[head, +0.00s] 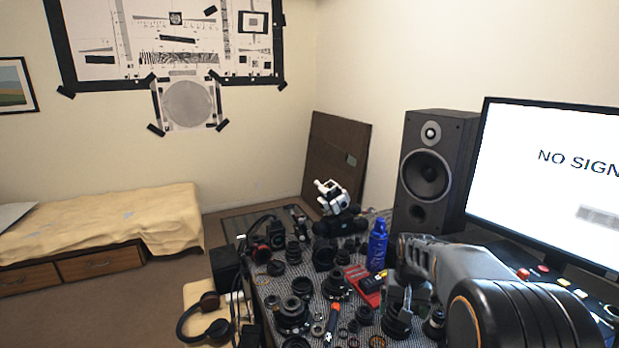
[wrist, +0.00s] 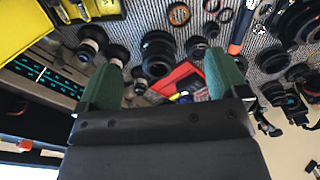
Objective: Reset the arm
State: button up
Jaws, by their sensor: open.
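My gripper (wrist: 160,85) shows in the wrist view with its two green-padded fingers spread apart. It is open, and nothing is held between the fingers. In the head view my arm reaches in from the lower right over the cluttered table, and the gripper (head: 404,300) points down above the lens parts. A dark lens barrel (wrist: 158,52) and a red tray (wrist: 180,78) lie beyond the fingers in the wrist view. The exact height of the fingertips above the parts is hard to tell.
Many lens parts crowd the patterned table mat (head: 318,290). A blue bottle (head: 377,245), a speaker (head: 432,170) and a monitor (head: 550,180) stand close to my arm. Headphones (head: 205,318) lie at the left. Open floor (head: 110,305) is at the far left.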

jog(key=s+a+r+n+t, duration=0.1)
jog(key=s+a+r, duration=0.1)
jog(key=s, duration=0.7)
jog(key=s+a+r+n+t, duration=0.1)
jog(key=s+a+r+t, duration=0.1)
jog(key=s+a, duration=0.3)
jog(key=shift+s+a+r+n+p, duration=0.25)
jog(key=shift+s+r, duration=0.55)
jog(key=shift+s, duration=1.3)
